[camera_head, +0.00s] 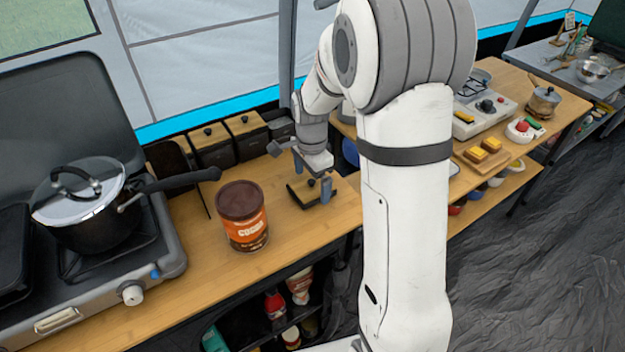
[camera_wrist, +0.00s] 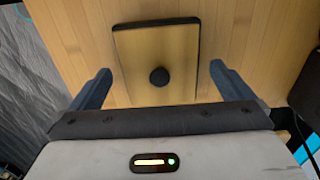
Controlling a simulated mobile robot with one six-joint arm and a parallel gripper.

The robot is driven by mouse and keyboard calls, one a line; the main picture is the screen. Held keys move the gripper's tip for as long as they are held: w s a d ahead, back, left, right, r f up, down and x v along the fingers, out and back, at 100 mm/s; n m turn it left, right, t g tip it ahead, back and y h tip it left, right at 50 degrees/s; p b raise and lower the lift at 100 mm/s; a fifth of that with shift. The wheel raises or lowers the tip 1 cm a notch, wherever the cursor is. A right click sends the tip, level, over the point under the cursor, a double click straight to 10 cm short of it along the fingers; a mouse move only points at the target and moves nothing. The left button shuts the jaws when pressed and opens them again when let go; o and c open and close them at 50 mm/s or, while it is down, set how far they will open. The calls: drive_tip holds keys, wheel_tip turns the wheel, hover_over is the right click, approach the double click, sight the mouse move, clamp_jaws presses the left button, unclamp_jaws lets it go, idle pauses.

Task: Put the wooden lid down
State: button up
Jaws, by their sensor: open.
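The wooden lid (camera_wrist: 135,48) is a square light-wood plate with a dark edge and a round black knob (camera_wrist: 159,76). In the head view the lid (camera_head: 297,193) appears to lie flat on the wooden counter, right of the cocoa tin, partly hidden by my gripper. My gripper (camera_head: 311,178) is above it, pointing down. In the wrist view my gripper (camera_wrist: 160,68) has its two blue fingers wide apart, one on each side of the lid and knob. Neither finger touches the knob.
A cocoa tin (camera_head: 243,217) stands left of the lid. Two dark canisters with wooden lids (camera_head: 246,124) stand behind, against the tent wall. A pot (camera_head: 92,217) sits on the stove at left, its handle reaching over the counter. Bare counter (camera_head: 285,235) lies in front.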

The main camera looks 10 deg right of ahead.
sight(312, 180)
wheel_tip(312, 180, up, 11)
drive_tip(key=s+n+t, duration=0.2)
drive_tip(key=s+n, duration=1.2)
drive_tip(key=s, duration=0.7)
drive_tip(key=shift+s+d+r+t, duration=0.15)
drive_tip(key=shift+r+t, duration=0.15)
drive_tip(key=shift+r, duration=0.15)
